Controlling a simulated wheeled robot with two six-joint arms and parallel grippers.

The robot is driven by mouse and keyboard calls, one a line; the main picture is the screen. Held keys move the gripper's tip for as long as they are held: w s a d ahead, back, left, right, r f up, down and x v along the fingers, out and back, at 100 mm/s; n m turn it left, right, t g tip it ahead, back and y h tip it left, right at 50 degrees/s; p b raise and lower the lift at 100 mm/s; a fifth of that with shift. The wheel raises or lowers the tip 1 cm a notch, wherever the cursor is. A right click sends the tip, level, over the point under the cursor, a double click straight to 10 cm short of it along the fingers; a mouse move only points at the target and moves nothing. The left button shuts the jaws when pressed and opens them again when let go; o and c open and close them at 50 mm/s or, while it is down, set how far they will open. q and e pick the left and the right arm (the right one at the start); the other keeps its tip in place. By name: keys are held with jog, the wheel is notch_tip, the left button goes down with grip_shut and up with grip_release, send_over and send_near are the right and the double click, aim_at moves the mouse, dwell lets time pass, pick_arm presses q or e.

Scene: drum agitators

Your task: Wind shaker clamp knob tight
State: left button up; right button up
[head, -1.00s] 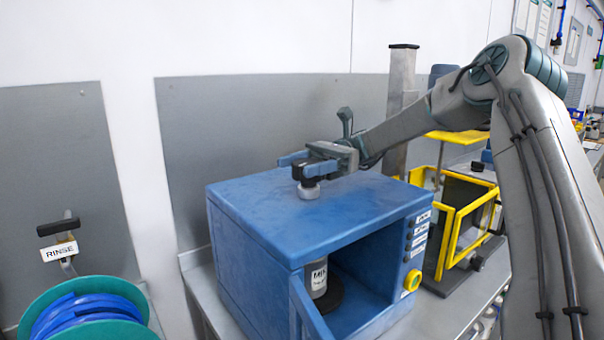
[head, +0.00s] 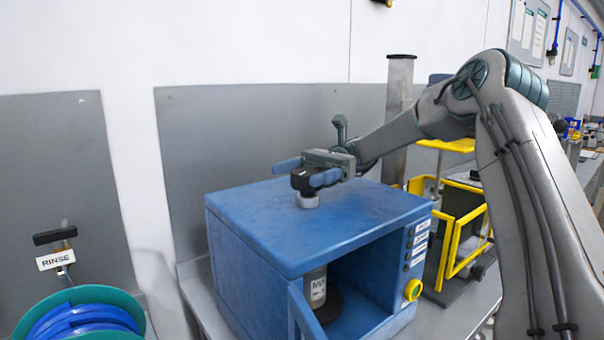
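The blue shaker cabinet (head: 255,226) stands on a bench with its front open. On its top is the clamp knob, with a dark upper part (head: 300,183) and a pale grey round base (head: 307,201). My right gripper (head: 306,172) reaches in from the right, over the cabinet top. Its two blue fingers are spread, one on the far side and one on the near side of the knob's dark part. The near finger hides part of the knob. A labelled grey container (head: 317,288) stands upright inside the cabinet. My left gripper is out of view.
A yellow round knob (head: 413,290) is on the cabinet's front right. A yellow-framed rig (head: 466,240) and a grey post (head: 399,110) stand to the right. A green-rimmed blue reel (head: 80,318) and RINSE sign (head: 56,260) are at left.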

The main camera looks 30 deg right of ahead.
aim_at(302, 173)
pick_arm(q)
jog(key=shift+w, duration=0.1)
pick_arm(e)
jog(key=shift+r, duration=0.15)
notch_tip(302, 173, up, 4)
jog(key=shift+s+a+f+p, duration=0.1)
jog(key=shift+s+f+p, duration=0.1)
jog(key=shift+p, duration=0.35)
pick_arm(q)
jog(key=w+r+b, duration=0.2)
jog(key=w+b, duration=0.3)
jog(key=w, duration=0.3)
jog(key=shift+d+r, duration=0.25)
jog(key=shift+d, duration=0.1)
pick_arm(e)
jog(key=s+a+r, duration=0.1)
jog(key=s+a, duration=0.7)
jog(key=s, duration=0.5)
jog(key=shift+s, duration=0.2)
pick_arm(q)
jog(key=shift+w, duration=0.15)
pick_arm(e)
jog(key=shift+d, duration=0.1)
